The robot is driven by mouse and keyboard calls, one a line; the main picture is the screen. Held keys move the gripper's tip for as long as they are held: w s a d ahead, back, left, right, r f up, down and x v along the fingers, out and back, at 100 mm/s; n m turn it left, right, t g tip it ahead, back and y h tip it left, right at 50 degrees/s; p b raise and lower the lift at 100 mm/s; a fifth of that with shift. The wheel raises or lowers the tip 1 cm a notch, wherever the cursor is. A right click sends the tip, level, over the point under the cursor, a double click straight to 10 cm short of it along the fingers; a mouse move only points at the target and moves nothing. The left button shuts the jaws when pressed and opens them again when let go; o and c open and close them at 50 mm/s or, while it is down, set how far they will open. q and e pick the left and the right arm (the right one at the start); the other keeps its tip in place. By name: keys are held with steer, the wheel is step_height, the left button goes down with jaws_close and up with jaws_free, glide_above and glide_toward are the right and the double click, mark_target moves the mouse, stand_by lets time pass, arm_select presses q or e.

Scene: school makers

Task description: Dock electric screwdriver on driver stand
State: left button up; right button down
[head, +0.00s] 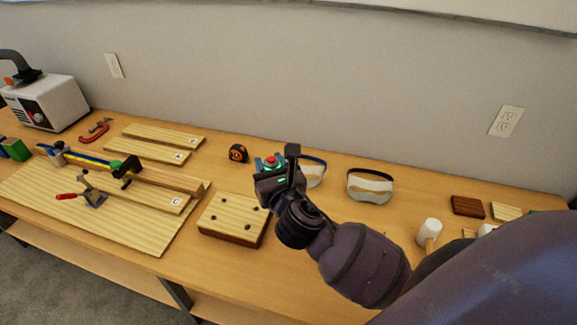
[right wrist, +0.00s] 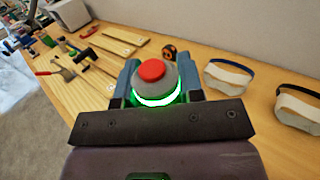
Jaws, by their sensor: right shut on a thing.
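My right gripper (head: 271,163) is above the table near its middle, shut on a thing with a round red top. In the right wrist view this thing, likely the electric screwdriver (right wrist: 153,72), has a red cap, a grey body and a green glowing ring, between the two blue-grey fingers. Its lower part is hidden. A thick wooden block with several dark spots (head: 231,213), perhaps the driver stand, lies on the table, just left of and nearer than my right gripper. I cannot tell for sure that it is the stand. My left gripper is not in view.
A tape measure (head: 238,153) sits behind the block. Boards (head: 163,135), a clamp (head: 95,197) and a grey machine (head: 45,104) fill the left. Bare table (head: 285,240) shows right of the block.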

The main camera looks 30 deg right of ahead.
steer(key=w+d+m+g+h+p, duration=0.1)
steer(key=w+d+m+g+h, duration=0.2)
steer(key=d+h, duration=0.35)
arm_select(q)
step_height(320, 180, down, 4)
steer(key=b, duration=0.6)
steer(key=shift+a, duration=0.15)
arm_select(e)
step_height(320, 180, down, 13)
steer(key=s+d+m, duration=0.1)
steer(key=shift+s+d+r+m, duration=0.15)
steer(key=shift+s+d+m, duration=0.05)
steer(key=shift+m, duration=0.1)
arm_select(q)
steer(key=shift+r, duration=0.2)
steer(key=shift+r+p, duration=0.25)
steer(key=shift+p, duration=0.05)
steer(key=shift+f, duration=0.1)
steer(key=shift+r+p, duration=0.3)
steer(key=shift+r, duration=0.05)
